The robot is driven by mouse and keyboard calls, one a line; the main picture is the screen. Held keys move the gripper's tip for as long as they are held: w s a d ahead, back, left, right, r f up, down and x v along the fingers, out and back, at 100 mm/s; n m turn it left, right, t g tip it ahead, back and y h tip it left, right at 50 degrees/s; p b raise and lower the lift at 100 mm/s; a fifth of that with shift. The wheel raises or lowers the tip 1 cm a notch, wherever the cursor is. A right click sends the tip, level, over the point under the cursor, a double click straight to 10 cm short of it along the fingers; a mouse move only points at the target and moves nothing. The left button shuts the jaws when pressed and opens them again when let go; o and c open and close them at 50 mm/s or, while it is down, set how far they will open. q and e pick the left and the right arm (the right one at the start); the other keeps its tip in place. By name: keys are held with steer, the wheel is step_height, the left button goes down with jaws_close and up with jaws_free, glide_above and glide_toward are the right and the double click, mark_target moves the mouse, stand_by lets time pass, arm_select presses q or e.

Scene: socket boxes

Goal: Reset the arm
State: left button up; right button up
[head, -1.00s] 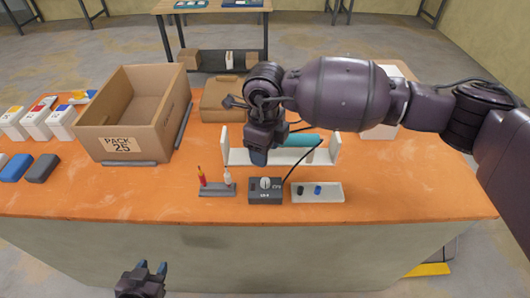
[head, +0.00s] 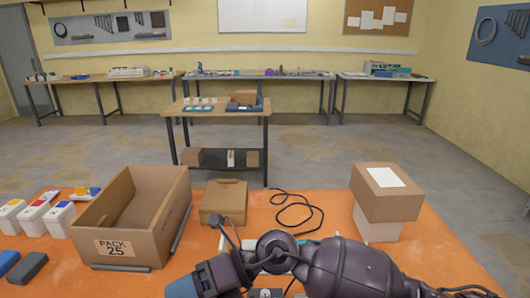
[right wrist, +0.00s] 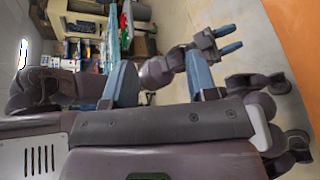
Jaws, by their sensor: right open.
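My right arm crosses the bottom of the head view, with its gripper (head: 190,286) low at the centre-left, partly cut off by the lower edge. The right wrist view shows its two blue fingers (right wrist: 158,62) apart with nothing between them. My left gripper is out of the head view. It shows beyond the right gripper's fingers in the right wrist view (right wrist: 227,39), with two blue fingers apart and empty. The small boxes at the table's front are mostly below the head view or behind my right arm.
On the orange table (head: 330,208) stand an open PACK 25 carton (head: 116,222), a closed brown box (head: 224,203), a black cable (head: 296,215) and stacked boxes (head: 386,192). Small white containers (head: 33,219) stand at the left. A wooden trolley (head: 217,112) stands behind.

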steer(key=w+d+r+m+t+y, duration=0.5)
steer(key=d+r+m+t+y, duration=0.3)
steer(key=m+t, duration=0.7)
steer(key=w+d+f+m+t+h, duration=0.2)
steer(key=d+f+m+t+h, duration=0.2)
steer(key=d+m+h, duration=0.6)
steer(key=w+d+f+m+t+h, duration=0.2)
steer(key=d+f+m+t+h, duration=0.15)
steer(key=d+m+h, duration=0.55)
steer(key=s+d+f+m+g+h, duration=0.4)
steer(key=s+d+f+m+g, duration=0.2)
steer(key=s+d+f+m, duration=0.4)
steer(key=s+d+f+m+g, duration=0.1)
steer(key=s+d+f+g, duration=0.1)
steer(key=s+f+g, duration=0.35)
steer(key=s+d+f+m+g, duration=0.1)
steer(key=s+d+f+g, duration=0.15)
steer(key=s, duration=0.65)
steer(key=w+a+f+n+t+y, duration=0.1)
steer(key=w+f+t, duration=0.6)
steer(key=f, duration=0.3)
steer(key=shift+w+f+t, duration=0.2)
steer(key=shift+f+t, duration=0.1)
steer(key=shift+t, duration=0.05)
